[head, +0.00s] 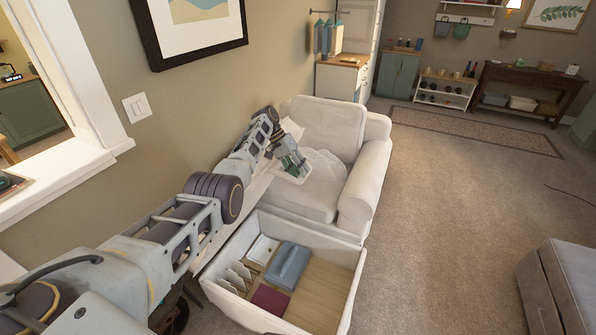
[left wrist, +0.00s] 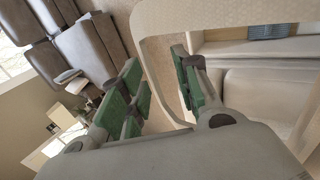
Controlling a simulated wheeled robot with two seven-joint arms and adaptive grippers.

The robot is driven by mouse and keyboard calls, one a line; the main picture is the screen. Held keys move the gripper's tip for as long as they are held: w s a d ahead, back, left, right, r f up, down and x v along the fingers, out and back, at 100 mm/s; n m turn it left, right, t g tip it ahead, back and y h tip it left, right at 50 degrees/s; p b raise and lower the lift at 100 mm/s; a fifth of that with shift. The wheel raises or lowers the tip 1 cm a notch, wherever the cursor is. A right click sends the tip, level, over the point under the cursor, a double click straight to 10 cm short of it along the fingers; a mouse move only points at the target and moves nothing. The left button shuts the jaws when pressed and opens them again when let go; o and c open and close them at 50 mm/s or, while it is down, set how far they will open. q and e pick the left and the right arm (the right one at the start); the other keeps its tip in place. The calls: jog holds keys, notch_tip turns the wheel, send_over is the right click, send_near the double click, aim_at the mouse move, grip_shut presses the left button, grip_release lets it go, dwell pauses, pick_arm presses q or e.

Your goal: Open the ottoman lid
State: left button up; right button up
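The ottoman (head: 352,285) is a cream box in the lower middle of the head view, its top uncovered and its inside showing. A pale panel (head: 240,241), apparently the lid, stands raised along its left side, mostly hidden by my arm. My left gripper (head: 291,164) is at the panel's far end, in front of the armchair. In the left wrist view, the green-padded fingers (left wrist: 162,88) are spread on either side of a cream loop handle (left wrist: 148,52), one finger inside the loop, with space between them. My right gripper is out of view.
Inside the box lie a blue-grey case (head: 288,264), a maroon book (head: 270,299) and white cards (head: 238,275). A white armchair (head: 325,130) stands just behind. The wall is close on the left. Open carpet (head: 450,220) lies right, with grey furniture (head: 565,285) at the edge.

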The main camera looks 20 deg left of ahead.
pick_arm(q)
jog(key=v, duration=1.2)
dwell(0.3)
dwell(0.6)
